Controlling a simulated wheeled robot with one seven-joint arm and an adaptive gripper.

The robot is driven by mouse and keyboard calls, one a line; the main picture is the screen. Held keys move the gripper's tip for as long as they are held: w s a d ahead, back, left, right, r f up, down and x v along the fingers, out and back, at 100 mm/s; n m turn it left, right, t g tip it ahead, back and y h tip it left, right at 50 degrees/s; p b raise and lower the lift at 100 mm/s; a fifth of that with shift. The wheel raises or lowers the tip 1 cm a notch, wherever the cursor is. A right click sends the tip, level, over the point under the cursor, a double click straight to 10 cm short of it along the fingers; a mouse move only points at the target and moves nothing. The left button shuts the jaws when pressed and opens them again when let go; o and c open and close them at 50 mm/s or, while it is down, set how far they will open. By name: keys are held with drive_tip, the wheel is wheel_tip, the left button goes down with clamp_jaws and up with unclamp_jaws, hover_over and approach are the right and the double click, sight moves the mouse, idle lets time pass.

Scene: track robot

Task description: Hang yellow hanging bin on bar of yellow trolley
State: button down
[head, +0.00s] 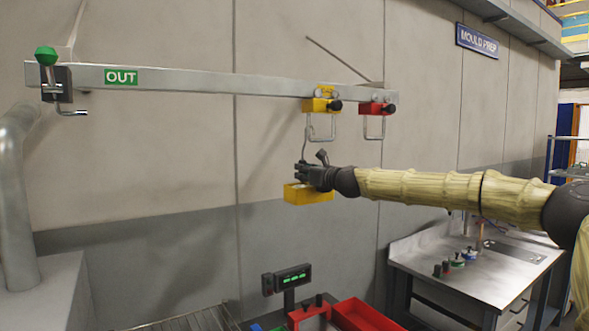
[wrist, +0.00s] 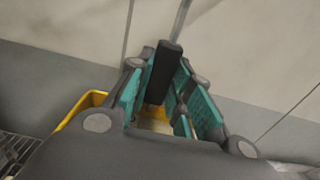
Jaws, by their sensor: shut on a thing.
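The yellow trolley (head: 321,104) sits on the rail near its right end, with its metal bar (head: 323,138) hanging below. My gripper (head: 318,175) is below that bar, shut on the yellow hanging bin (head: 308,196) by its upright handle. The bin is in the air, roughly level, with a thin metal rod (head: 305,140) rising from it close to the bar's left side. I cannot tell whether rod and bar touch. In the wrist view, the teal-padded fingers (wrist: 165,90) close around a black grip (wrist: 163,68), and the bin's yellow rim (wrist: 84,104) shows at left.
Below stand a scale display (head: 292,278) and red bins (head: 362,315). A steel bench (head: 475,285) is at right. The wall is close behind.

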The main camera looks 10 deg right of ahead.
drive_tip(key=f+v, duration=0.2)
drive_tip(key=v, duration=0.7)
idle(1.3)
drive_tip(key=shift+a+f, duration=0.1)
drive_tip(key=c, duration=1.2)
unclamp_jaws()
drive_tip(key=shift+f, duration=0.1)
drive_tip(key=v, duration=1.2)
